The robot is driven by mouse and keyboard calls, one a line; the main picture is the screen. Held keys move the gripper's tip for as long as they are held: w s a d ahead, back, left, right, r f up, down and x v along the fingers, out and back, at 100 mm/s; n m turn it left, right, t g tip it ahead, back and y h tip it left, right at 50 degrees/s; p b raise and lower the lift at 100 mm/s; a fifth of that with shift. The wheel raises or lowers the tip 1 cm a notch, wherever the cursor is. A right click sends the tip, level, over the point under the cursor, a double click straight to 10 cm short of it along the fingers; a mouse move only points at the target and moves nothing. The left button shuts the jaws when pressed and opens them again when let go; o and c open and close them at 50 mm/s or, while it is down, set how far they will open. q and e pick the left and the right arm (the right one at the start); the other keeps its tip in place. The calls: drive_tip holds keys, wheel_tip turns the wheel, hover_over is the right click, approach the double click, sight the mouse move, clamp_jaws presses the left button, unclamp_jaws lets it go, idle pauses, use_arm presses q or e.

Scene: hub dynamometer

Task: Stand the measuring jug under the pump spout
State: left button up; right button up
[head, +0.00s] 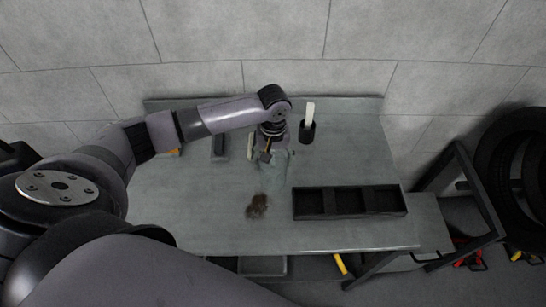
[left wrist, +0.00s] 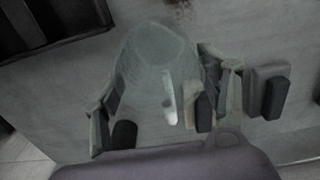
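The clear measuring jug (head: 276,172) is on the grey bench, partly hidden by my left gripper (head: 268,149). In the left wrist view the jug (left wrist: 155,50) fills most of the space between the two fingers of my left gripper (left wrist: 158,98). One finger is on each side of it, close to its walls. I cannot tell whether the fingers press on the glass or stand slightly apart. I cannot make out a pump spout for certain. My right gripper is not in view.
A black cup (head: 307,134) with a pale upright piece stands right of the gripper. A black divided tray (head: 350,190) lies at the bench's right front. A brown stain (head: 257,206) is near the front. A dark block (head: 220,146) stands left. The left front of the bench (head: 190,215) is clear.

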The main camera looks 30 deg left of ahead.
use_arm(q)
drive_tip(key=o, duration=0.3)
